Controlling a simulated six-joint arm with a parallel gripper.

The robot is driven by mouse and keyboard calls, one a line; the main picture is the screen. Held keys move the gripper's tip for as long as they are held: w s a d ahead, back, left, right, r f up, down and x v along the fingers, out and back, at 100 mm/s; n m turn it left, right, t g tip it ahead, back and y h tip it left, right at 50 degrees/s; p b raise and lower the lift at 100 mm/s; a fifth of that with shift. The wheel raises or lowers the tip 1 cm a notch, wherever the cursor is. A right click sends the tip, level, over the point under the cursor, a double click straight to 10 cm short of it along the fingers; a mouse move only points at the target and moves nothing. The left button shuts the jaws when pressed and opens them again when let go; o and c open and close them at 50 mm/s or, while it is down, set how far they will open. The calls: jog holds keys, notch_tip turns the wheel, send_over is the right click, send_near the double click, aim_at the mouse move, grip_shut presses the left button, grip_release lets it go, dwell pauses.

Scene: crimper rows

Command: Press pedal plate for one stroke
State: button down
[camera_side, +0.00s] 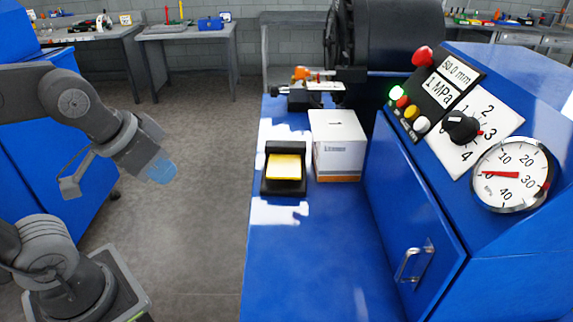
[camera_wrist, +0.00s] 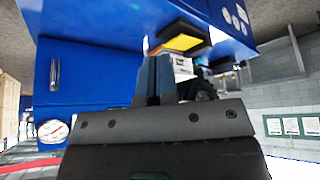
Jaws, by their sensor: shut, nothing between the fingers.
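The pedal plate (camera_side: 284,167) is a yellow pad in a black housing on the blue bench top. In the wrist view the pedal plate (camera_wrist: 182,43) shows above and right of my fingertips. My gripper (camera_side: 162,170) hangs over the floor at the left in the side view, well apart from the pedal. In the wrist view the blue fingers of my gripper (camera_wrist: 155,75) are together with nothing between them. Nothing hides the yellow plate in the side view.
A white box (camera_side: 338,146) stands just right of the pedal. A blue control panel with a gauge (camera_side: 511,174), a dial (camera_side: 462,127) and several buttons rises at the right. An orange-handled tool (camera_side: 304,74) sits behind. The bench front is clear.

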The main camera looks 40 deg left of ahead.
dwell(0.4)
jog(key=n+t+h, duration=0.2)
jog(key=n+t, duration=0.1)
jog(key=n, duration=2.3)
send_over(285, 165)
notch_tip(285, 165, down, 7)
jog(key=shift+w+a+r, duration=0.25)
jog(key=shift+w+a, duration=0.05)
jog(key=shift+w, duration=0.05)
jog(key=shift+f, duration=0.15)
jog(key=shift+s+d+f, duration=0.1)
jog(key=shift+s+f, duration=0.05)
jog(key=shift+f, duration=1.25)
jog(key=shift+s+d+f, duration=0.1)
jog(key=shift+d+f, duration=0.05)
jog(key=shift+f, duration=1.3)
jog(key=shift+s+d+f, duration=0.1)
jog(key=shift+s+f, duration=0.05)
jog(key=shift+f, duration=1.25)
